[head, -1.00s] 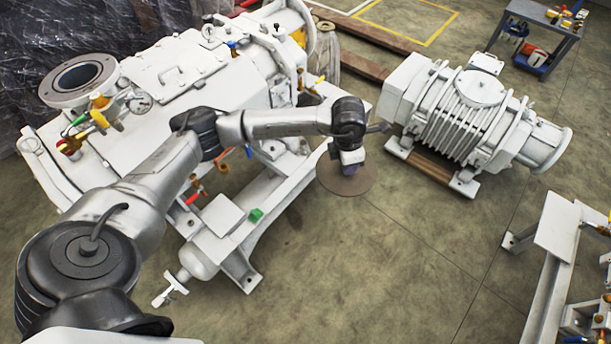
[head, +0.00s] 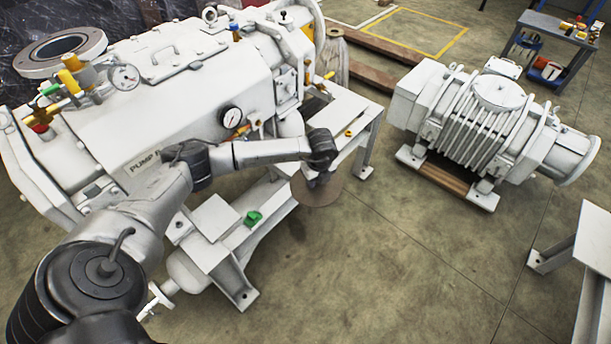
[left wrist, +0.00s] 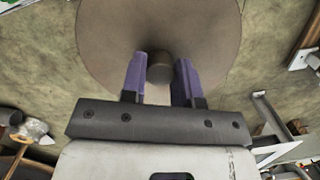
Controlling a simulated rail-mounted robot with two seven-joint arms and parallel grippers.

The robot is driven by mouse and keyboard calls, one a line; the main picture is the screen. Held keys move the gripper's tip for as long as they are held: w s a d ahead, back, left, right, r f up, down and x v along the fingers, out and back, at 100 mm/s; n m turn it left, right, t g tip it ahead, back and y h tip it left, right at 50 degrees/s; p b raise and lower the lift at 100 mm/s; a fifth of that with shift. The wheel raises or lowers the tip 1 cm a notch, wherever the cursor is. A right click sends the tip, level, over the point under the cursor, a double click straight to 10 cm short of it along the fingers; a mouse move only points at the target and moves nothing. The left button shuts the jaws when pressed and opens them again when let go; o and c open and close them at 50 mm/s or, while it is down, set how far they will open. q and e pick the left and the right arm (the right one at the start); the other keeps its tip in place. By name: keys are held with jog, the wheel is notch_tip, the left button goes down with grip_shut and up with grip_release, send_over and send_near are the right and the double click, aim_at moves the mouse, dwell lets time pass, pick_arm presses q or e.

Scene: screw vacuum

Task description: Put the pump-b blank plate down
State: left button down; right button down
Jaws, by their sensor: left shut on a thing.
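The blank plate is a round brown-grey disc (head: 324,197) with a short dark knob at its centre. My left gripper (head: 318,179) is above it and holds it roughly level, clear of the floor. In the left wrist view the purple fingers (left wrist: 161,80) are shut on the knob, and the disc (left wrist: 110,40) spreads out beyond them. The large white pump (head: 185,85), with a partly covered "PUMP" label, stands to the left behind my arm. My right gripper is not in view.
A small white table (head: 348,108) with a yellow item stands just behind the plate. A ribbed white machine (head: 470,120) is on the right. A white bench (head: 595,240) is at the right edge, and a tool cart (head: 560,50) is farther back. Open floor lies front centre.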

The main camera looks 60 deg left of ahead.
pick_arm(q)
jog(key=a+f+b, duration=0.2)
jog(key=a, duration=0.1)
jog(key=s+a+f+b, duration=0.1)
jog(key=a+f+b, duration=0.1)
jog(key=a, duration=0.1)
jog(key=a+f+b, duration=0.1)
jog(key=a+f, duration=0.1)
jog(key=a, duration=0.2)
jog(key=shift+s+a+f+b, duration=0.1)
jog(key=shift+s+f+b, duration=0.15)
jog(key=shift+b, duration=0.15)
jog(key=shift+s+a+f, duration=0.1)
jog(key=shift+a+f, duration=0.05)
jog(key=shift+a, duration=0.3)
notch_tip(320, 180, down, 4)
jog(key=b, duration=0.3)
jog(key=c, duration=0.9)
grip_release()
jog(key=shift+f, duration=0.1)
jog(key=shift+o, duration=0.2)
